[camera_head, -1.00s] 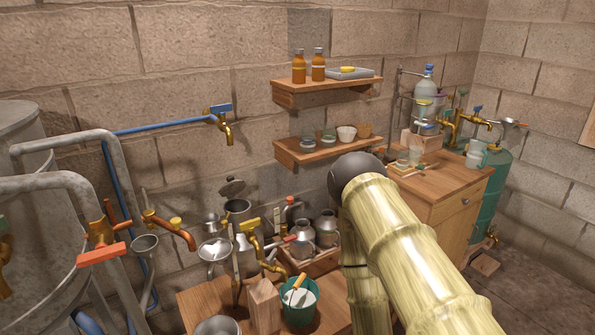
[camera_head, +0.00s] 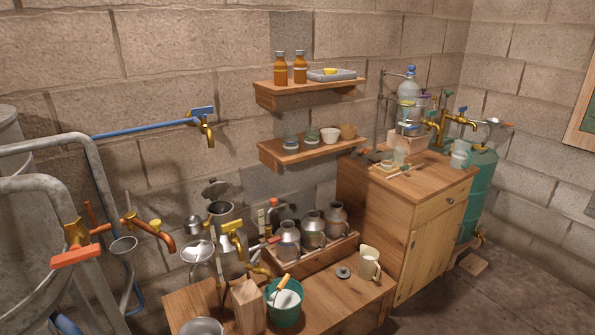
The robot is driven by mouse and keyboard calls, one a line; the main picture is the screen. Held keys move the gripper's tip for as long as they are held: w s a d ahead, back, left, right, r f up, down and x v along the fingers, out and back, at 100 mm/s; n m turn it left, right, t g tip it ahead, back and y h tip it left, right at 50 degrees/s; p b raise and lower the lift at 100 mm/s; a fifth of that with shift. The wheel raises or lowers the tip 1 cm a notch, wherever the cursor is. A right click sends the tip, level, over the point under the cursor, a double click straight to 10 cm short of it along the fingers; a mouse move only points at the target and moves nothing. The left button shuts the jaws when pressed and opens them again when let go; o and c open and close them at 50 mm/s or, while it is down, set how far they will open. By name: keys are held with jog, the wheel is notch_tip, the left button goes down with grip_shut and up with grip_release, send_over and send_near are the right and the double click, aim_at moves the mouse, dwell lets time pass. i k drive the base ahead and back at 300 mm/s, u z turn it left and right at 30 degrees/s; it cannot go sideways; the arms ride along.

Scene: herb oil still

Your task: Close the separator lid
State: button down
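A grey metal vessel, which looks like the separator (camera_head: 221,213), stands on the low wooden bench near the wall, left of centre. Its round lid (camera_head: 214,188) with a small knob is tilted up above the mouth, so the vessel is open. A funnel, taps and pipes in front hide part of its lower body. My gripper is not in view, and no part of my arm shows now.
A brass tap with a yellow handle (camera_head: 233,240) and a funnel (camera_head: 197,251) stand close in front. Metal cans (camera_head: 312,232) sit in a wooden crate to the right. A green bucket (camera_head: 284,308) and a beige mug (camera_head: 369,263) are on the bench (camera_head: 340,302).

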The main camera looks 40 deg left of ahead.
aim_at(216, 188)
jog(key=z, duration=0.8)
jog(key=k, duration=1.35)
jog(key=u, duration=1.95)
jog(key=i, duration=0.55)
jog(key=u, duration=0.1)
